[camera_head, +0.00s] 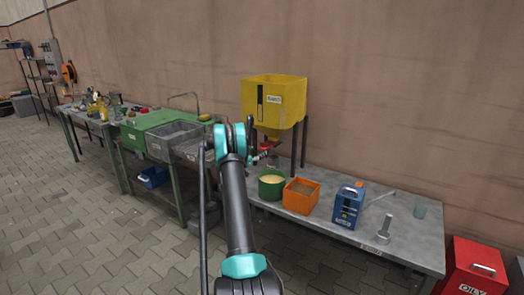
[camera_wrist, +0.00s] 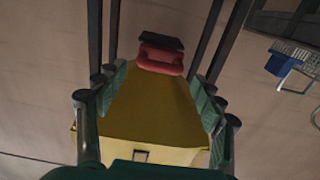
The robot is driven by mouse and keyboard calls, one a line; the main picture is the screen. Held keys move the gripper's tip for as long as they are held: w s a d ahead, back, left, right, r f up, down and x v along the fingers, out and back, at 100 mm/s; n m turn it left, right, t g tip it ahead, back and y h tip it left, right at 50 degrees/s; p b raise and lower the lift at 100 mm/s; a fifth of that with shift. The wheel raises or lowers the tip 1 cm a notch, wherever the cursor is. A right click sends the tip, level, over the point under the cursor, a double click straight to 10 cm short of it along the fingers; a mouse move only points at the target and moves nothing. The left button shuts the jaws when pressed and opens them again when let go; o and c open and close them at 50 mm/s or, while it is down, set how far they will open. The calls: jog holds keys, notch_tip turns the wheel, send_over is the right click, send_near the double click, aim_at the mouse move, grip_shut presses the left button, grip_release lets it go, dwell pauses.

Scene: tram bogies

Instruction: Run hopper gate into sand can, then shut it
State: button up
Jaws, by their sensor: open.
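The yellow hopper (camera_head: 275,97) stands on dark legs at the back of the grey bench, a label on its front. Under it a red part, seemingly the gate (camera_head: 267,143), shows partly behind my arm. In the wrist view the hopper's yellow underside (camera_wrist: 150,105) fills the middle, with a red handle-like part (camera_wrist: 161,60) beyond it. My gripper (camera_wrist: 158,82) is open, its green-padded fingers apart on either side of the view, the red part ahead between them.
A blue container (camera_head: 347,206), a metal piece (camera_head: 386,229) and a cup (camera_head: 421,210) are to the right. A red bin (camera_head: 475,268) stands beyond the bench.

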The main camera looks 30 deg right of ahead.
jog(key=shift+x, duration=2.6)
jog(key=shift+c, duration=0.6)
jog(key=c, duration=1.3)
jog(key=shift+v, duration=1)
jog(key=o, duration=1.4)
jog(key=shift+s, duration=0.1)
send_near(262, 148)
jog(key=v, duration=0.3)
jog(key=shift+s+a+f, duration=0.1)
jog(key=shift+a+f, duration=0.15)
jog(key=shift+f, duration=0.1)
